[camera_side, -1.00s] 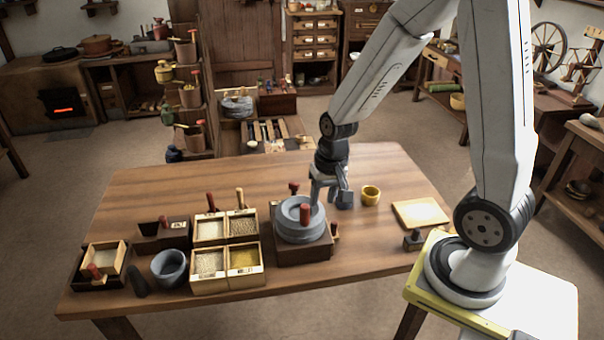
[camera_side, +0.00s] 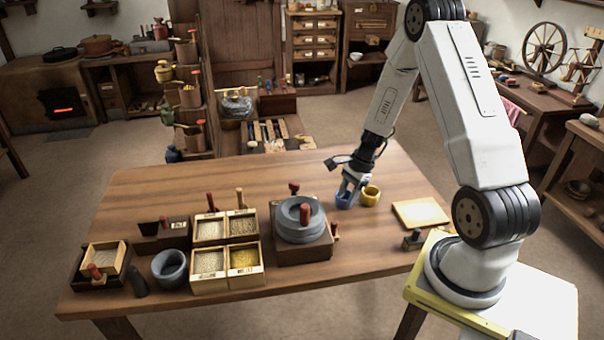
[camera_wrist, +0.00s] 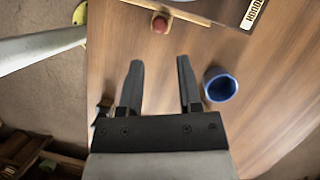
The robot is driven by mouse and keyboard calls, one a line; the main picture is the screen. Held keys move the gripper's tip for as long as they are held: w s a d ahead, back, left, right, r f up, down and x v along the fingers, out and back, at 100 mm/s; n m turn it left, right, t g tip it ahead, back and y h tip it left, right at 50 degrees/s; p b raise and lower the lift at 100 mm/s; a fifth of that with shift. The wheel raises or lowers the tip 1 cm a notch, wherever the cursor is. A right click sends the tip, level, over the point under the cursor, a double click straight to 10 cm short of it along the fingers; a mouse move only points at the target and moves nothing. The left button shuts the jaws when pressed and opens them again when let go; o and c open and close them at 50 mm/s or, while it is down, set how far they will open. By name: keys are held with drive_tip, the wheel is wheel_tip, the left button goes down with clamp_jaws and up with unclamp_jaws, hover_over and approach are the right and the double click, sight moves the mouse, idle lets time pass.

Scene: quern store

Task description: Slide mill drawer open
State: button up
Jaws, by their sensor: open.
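A small brown knob (camera_side: 335,231) sticks out from the box's right side. My gripper (camera_side: 350,185) is to the right of and behind the mill, apart from it, close to a blue cup (camera_side: 343,200). In the wrist view my gripper (camera_wrist: 160,62) has its fingers spread with bare table between them. A red round knob (camera_wrist: 159,23) on a wooden edge lies beyond the fingertips.
The blue cup also shows in the wrist view (camera_wrist: 219,86), just right of the right finger. Left of the mill are several grain boxes (camera_side: 226,284). A pale board (camera_side: 420,213) lies at right. The table's back left is clear.

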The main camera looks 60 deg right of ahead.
sight(335, 222)
drive_tip(key=shift+f, duration=0.1)
drive_tip(key=shift+x, duration=3.8)
clamp_jaws()
